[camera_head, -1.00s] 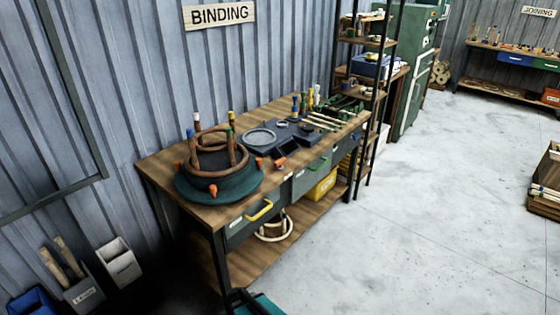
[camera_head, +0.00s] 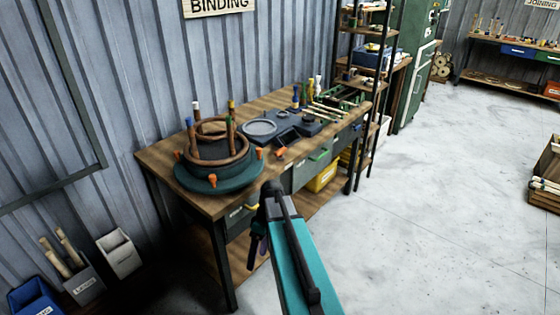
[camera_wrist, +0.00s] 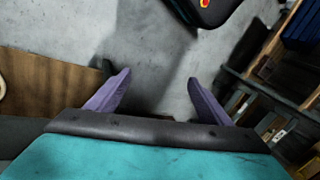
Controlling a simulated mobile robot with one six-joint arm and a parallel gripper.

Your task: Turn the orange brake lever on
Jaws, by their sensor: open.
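A round dark green turntable (camera_head: 235,181) stands on the left part of the wooden bench, with orange pieces around its rim. One orange piece (camera_head: 212,181) is at its front and another (camera_head: 258,153) at its right. A further orange piece (camera_head: 281,153) lies on the bench to the right. I cannot tell which is the brake lever. My gripper (camera_head: 258,248) is in front of the bench, apart from the turntable. In the wrist view its purple fingers (camera_wrist: 157,97) are spread, with nothing between them. The orange pieces are not recognisable in that view.
Brown rattan rings and upright posts (camera_head: 230,135) stand on the turntable. A black shelf rack (camera_head: 366,100) stands beyond.

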